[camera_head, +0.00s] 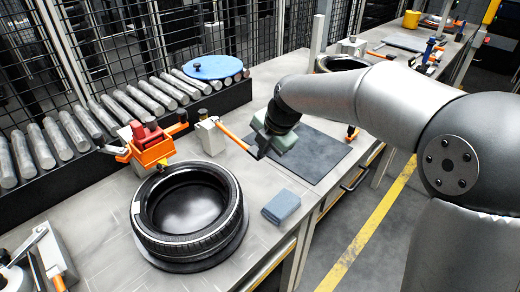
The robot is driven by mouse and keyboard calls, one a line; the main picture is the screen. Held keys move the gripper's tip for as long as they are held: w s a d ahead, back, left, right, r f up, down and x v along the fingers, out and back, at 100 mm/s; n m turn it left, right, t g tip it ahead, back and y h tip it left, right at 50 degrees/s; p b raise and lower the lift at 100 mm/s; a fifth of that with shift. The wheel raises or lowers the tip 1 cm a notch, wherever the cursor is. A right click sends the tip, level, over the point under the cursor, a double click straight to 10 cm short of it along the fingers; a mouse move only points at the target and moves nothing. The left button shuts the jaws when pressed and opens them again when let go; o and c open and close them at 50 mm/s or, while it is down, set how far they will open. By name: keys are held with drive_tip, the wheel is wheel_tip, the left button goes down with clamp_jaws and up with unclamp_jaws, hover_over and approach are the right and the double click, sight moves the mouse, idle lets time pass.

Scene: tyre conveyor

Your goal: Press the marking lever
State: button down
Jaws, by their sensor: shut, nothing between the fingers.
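A lever with an orange handle (234,137) runs from a pale block (210,135) on the bench toward my gripper. The gripper is at the lever's right end; I cannot tell whether they touch. An orange device with a red top (149,145) and black-knobbed arms stands behind the tyre. I cannot tell for sure which is the marking lever. A black tyre (187,208) lies flat on a round base.
A roller conveyor (100,118) runs along the back, with a blue disc (212,67) on it. A dark mat (318,157) lies under my arm. A folded grey cloth (281,206) lies right of the tyre. Another orange-handled tool (52,262) is at lower left.

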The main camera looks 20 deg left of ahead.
drive_tip(key=v, duration=0.8)
drive_tip(key=shift+s+d+r, duration=0.15)
drive_tip(key=shift+d+r, duration=0.1)
drive_tip(key=shift+d, duration=0.1)
